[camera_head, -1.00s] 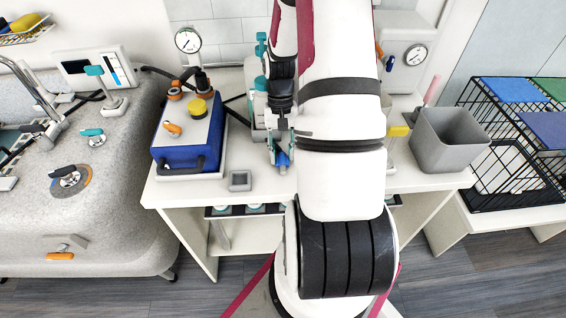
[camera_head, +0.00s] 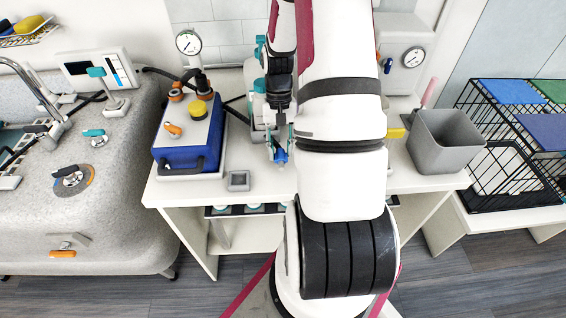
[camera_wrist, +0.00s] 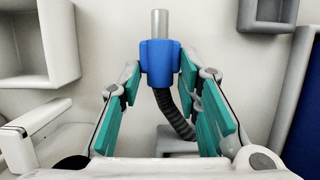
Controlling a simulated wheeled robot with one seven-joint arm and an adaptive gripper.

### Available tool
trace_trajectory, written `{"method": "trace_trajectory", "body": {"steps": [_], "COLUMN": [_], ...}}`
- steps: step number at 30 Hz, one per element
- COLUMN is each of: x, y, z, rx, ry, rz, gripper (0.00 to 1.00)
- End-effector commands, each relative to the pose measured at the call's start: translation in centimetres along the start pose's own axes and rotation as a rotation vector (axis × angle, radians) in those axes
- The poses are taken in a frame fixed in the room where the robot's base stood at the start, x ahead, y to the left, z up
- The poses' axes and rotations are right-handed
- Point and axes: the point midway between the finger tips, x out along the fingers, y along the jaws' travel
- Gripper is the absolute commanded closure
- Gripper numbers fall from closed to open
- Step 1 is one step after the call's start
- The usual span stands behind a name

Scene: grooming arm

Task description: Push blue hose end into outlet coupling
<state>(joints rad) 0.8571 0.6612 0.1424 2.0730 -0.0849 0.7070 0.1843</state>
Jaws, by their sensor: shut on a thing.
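My gripper (camera_head: 278,146) is low over the white bench in the head view, just left of my arm. It is shut on the blue hose end (camera_wrist: 160,62), between its teal finger pads in the wrist view. The hose end's silver tip points to the top of that picture, and a black ribbed hose (camera_wrist: 174,115) trails below. In the head view the hose end (camera_head: 281,156) shows as a small blue patch. I cannot tell which fitting is the outlet coupling; my arm hides part of the bench.
A blue unit (camera_head: 190,135) with a yellow knob and a gauge stands left of my gripper. A small grey block (camera_head: 239,181) lies near the bench's front edge. A grey bin (camera_head: 444,140) stands right of my arm, with a wire crate (camera_head: 520,150) beyond.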

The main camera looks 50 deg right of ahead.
Motion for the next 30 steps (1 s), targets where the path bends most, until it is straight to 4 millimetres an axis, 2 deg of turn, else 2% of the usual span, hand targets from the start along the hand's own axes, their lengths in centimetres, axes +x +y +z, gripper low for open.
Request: {"method": "trace_trajectory", "body": {"steps": [24,30], "x": [-3.6,-3.9], "y": [0.0,0.0], "z": [1.1,1.2], "rx": [0.000,0.000], "ry": [0.001,0.000], "rz": [0.000,0.000], "gripper": [1.00,1.00]}}
